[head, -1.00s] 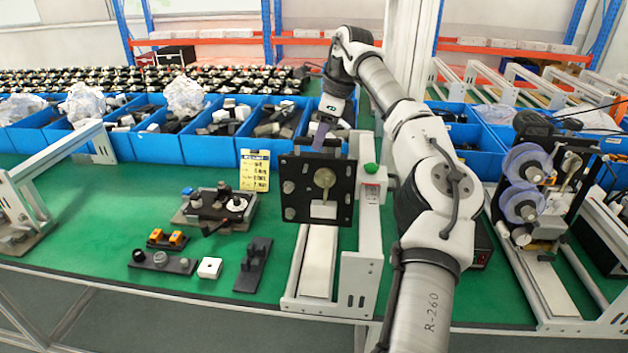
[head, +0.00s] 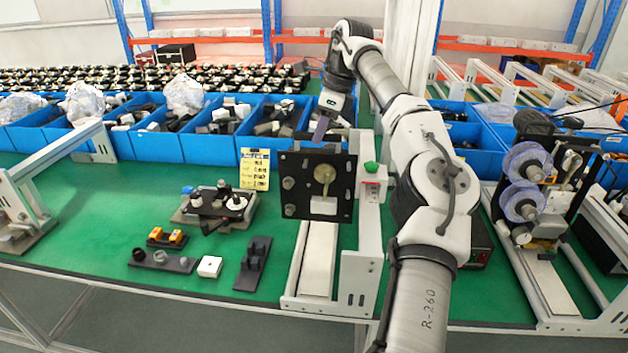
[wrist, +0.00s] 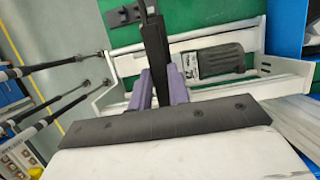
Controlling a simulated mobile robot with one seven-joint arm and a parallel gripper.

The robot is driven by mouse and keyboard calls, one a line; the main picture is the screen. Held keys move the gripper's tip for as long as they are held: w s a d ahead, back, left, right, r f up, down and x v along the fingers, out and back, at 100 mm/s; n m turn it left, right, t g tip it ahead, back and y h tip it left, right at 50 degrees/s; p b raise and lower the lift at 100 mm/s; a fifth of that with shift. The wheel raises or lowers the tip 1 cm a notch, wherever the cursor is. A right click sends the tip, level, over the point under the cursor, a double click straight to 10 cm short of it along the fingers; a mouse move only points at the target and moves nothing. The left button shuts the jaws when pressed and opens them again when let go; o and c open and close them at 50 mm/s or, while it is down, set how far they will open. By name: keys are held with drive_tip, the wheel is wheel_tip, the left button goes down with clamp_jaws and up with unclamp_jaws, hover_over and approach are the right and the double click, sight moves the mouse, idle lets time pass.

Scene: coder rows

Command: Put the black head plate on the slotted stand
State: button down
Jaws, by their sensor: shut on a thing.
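The black head plate (head: 341,206) is a square plate with round knobs, a brass-coloured disc and a white block on its face. It hangs upright in the head view. My gripper (head: 321,133) is above it, with its purple fingers shut on its upper part. In the wrist view my gripper (wrist: 160,88) is closed around a dark upright part of the plate (wrist: 154,45). The light metal slotted stand (head: 357,285) is below and to the right of the plate. The plate covers part of it, and I cannot tell whether they touch.
A device with clear discs (head: 524,180) stands at right. Blue bins (head: 205,146) line the back.

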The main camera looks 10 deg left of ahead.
drive_tip(key=shift+r, duration=2.65)
